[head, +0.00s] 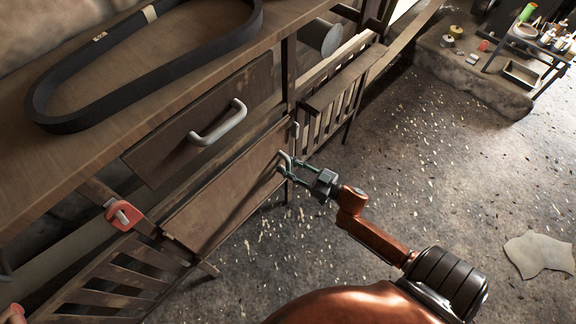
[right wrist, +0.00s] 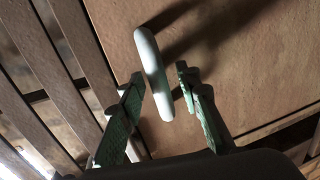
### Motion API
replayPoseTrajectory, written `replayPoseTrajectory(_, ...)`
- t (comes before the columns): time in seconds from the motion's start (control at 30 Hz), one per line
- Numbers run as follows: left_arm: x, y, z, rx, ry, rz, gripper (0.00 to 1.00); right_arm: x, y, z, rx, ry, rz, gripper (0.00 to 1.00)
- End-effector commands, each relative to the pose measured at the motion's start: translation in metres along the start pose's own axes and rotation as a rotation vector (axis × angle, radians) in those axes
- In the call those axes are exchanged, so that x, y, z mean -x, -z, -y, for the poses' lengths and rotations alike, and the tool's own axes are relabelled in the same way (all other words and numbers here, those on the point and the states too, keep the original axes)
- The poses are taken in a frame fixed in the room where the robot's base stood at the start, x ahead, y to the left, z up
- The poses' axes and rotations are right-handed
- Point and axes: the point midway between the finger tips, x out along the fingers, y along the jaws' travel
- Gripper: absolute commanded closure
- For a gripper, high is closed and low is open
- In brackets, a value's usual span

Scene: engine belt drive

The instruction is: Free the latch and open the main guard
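A brown panel (head: 225,190), which looks like the main guard, hangs below an upper panel and looks closed. Its pale handle (head: 284,161) is at its right end; the handle (right wrist: 152,75) also shows in the right wrist view. My right gripper (head: 287,167) is at this handle. In the right wrist view the gripper's green fingers (right wrist: 160,83) stand open on either side of the bar, with a gap at the right finger. A red latch (head: 123,213) with a pale lever sits left of the panel; I cannot tell whether it is free. My left gripper is not in view.
The upper panel (head: 195,125) has its own grey handle (head: 218,123). A black belt (head: 70,118) lies on the wooden top above. Slatted panels (head: 120,278) stand at lower left and beyond the guard. The speckled floor (head: 430,180) at right is mostly clear.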

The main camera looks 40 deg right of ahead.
Motion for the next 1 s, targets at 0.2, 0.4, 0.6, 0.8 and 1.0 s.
replayPoseTrajectory(0.2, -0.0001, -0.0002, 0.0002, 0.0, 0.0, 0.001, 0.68, 0.0005, -0.0003, -0.0002, 0.0, 0.0, 0.0, 0.83)
replayPoseTrajectory(0.4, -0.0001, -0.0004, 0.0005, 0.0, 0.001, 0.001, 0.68, 0.0006, -0.0005, -0.0002, 0.0, 0.0, 0.001, 0.97)
replayPoseTrajectory(0.6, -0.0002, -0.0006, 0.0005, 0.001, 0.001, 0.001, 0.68, 0.0006, -0.0006, -0.0001, 0.0, 0.0, 0.001, 1.0)
replayPoseTrajectory(0.8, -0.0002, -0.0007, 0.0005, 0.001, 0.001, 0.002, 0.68, 0.0006, -0.0007, -0.0001, 0.0, 0.0, 0.001, 1.0)
replayPoseTrajectory(1.0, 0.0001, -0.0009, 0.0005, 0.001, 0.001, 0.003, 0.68, 0.0008, -0.0006, 0.0004, 0.0, -0.001, 0.001, 1.0)
